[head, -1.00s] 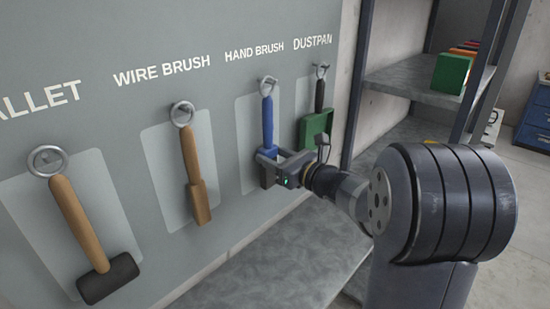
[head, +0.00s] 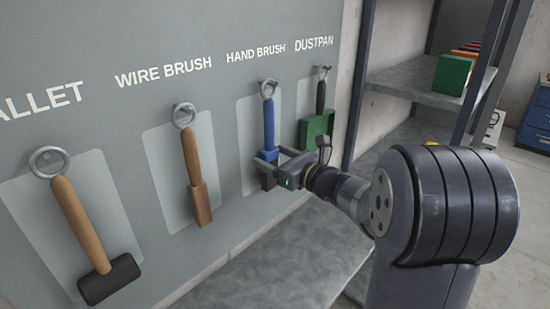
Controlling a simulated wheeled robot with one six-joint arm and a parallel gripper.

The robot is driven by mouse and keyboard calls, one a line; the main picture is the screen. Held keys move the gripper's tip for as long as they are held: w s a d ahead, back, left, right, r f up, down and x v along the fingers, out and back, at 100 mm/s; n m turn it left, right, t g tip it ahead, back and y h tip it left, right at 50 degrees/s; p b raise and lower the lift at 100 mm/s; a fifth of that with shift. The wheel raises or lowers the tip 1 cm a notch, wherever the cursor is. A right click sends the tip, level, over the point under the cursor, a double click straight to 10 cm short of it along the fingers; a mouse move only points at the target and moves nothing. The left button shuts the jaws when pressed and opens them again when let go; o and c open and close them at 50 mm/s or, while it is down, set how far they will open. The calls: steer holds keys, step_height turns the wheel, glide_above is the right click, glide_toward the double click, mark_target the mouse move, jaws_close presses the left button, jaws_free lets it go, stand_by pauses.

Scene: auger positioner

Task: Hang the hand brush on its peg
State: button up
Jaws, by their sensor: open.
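The blue hand brush (head: 269,122) hangs at the peg (head: 267,84) under the HAND BRUSH label, with its ring at the peg and its handle pointing down over a pale outline panel. My gripper (head: 267,163) is open around the lower part of the brush, with a finger on either side of it. The brush's dark lower end shows below the fingers. Part of the brush is hidden by the gripper, and I cannot tell whether the fingers touch it.
A wire brush (head: 195,170) and a mallet (head: 80,225) hang to the left. A green dustpan (head: 317,130) hangs close on the right. A grey bench (head: 290,250) lies below the board. A shelf (head: 420,88) with a green box (head: 452,74) stands at right.

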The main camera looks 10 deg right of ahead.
steer(key=b+v, duration=0.2)
steer(key=v, duration=0.8)
steer(key=shift+s+d, duration=0.25)
steer(key=shift+s, duration=0.05)
steer(key=p+x, duration=0.2)
steer(key=x, duration=0.8)
steer(key=shift+w+a+r, duration=0.1)
steer(key=shift+a, duration=0.05)
steer(key=shift+w+a+r+p, duration=0.1)
steer(key=shift+w+r+p, duration=0.05)
steer(key=shift+w+p, duration=0.15)
steer(key=shift+s+d+r+p, duration=0.2)
steer(key=shift+s+d+p, duration=0.15)
steer(key=shift+s, duration=0.15)
steer(key=shift+w+a+f, duration=0.1)
steer(key=shift+f, duration=0.05)
